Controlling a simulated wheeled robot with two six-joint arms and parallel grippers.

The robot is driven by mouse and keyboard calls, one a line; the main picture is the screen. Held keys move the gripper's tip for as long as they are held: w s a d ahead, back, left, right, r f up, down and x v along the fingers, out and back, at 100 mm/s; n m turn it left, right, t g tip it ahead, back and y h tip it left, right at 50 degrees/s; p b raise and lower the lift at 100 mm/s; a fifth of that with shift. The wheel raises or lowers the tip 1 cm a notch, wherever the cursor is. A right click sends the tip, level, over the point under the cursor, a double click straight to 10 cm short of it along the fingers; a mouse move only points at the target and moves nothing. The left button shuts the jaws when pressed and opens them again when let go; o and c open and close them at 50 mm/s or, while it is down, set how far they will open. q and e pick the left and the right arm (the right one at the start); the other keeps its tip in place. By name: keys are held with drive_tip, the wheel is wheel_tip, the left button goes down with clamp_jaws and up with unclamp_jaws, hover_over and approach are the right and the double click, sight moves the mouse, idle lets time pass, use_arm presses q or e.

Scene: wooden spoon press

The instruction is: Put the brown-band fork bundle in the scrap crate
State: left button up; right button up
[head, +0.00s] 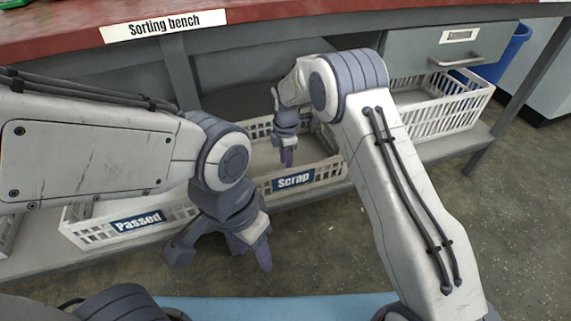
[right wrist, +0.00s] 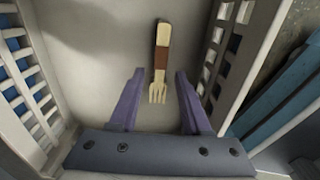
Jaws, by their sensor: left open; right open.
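The brown-band fork bundle (right wrist: 159,62) lies flat on the floor of a white slatted crate in the right wrist view, tines toward my gripper. The scrap crate (head: 328,172) stands on the shelf under the bench, with a blue "Scrap" label on its front. My right gripper (head: 288,157) is open and empty, reaching down inside the scrap crate. In the right wrist view its two fingers stand apart on either side of the bundle's tine end. My left gripper (head: 222,260) is open and empty in front of the shelf. The bundle cannot be made out in the head view.
The crate labelled "Passed" (head: 90,228) stands left of the scrap crate, partly behind my left arm. Another white crate (head: 440,112) is at the right, under a grey drawer (head: 430,50). A blue bin (head: 515,50) stands beyond. Floor is free at the right.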

use_arm(q)
wheel_tip(320, 180, up, 4)
drive_tip(key=p, duration=0.4)
drive_tip(key=shift+r, duration=0.25)
use_arm(e)
wheel_tip(320, 180, up, 8)
drive_tip(key=shift+f, duration=0.25)
